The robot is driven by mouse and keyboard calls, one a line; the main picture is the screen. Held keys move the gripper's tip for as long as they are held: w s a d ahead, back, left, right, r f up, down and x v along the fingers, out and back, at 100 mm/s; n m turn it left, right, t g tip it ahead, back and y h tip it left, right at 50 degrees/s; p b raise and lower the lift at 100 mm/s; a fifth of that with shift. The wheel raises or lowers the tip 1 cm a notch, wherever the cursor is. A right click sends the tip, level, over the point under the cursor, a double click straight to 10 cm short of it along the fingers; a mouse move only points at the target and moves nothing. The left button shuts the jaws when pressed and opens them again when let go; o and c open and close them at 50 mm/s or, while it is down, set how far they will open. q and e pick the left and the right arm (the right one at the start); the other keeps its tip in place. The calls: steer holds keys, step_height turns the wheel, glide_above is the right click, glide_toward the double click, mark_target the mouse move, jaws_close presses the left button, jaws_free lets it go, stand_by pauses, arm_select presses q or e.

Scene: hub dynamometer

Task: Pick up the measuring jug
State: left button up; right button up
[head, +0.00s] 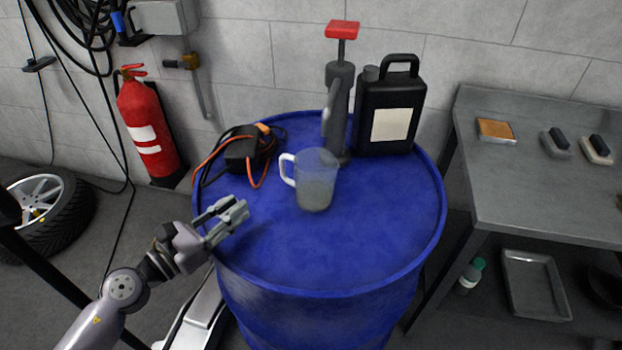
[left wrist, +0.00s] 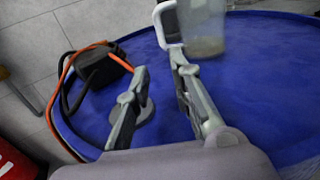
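The measuring jug (head: 316,180) is clear with a greyish lower part and a white handle on its left side. It stands upright on the blue drum (head: 330,250). In the left wrist view the jug (left wrist: 204,28) is at the top, cut off by the frame edge, beyond the fingers. My left gripper (head: 238,211) is open and empty over the left part of the drum top, left of and nearer than the jug, with a gap between them. Its two spread fingers (left wrist: 158,85) also show in the left wrist view. My right gripper is not in view.
A black charger with orange cables (head: 243,153) lies left of the jug. A grey hand pump with a red handle (head: 340,95) and a black canister (head: 390,110) stand behind it. A metal bench (head: 540,200) is at the right. The drum's front top is clear.

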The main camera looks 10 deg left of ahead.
arm_select(q)
steer(key=p, duration=0.3)
glide_toward(281, 173)
steer(key=x, duration=0.5)
steer(key=shift+a+r, duration=0.1)
steer(key=shift+a, duration=0.15)
steer(key=p+x, duration=0.1)
steer(key=x, duration=0.4)
steer(key=shift+w+d, duration=0.15)
steer(key=shift+d, duration=0.2)
steer(key=shift+w+d, duration=0.1)
steer(key=shift+w, duration=0.1)
steer(key=shift+s, duration=0.1)
steer(key=shift+c, duration=0.3)
jaws_close()
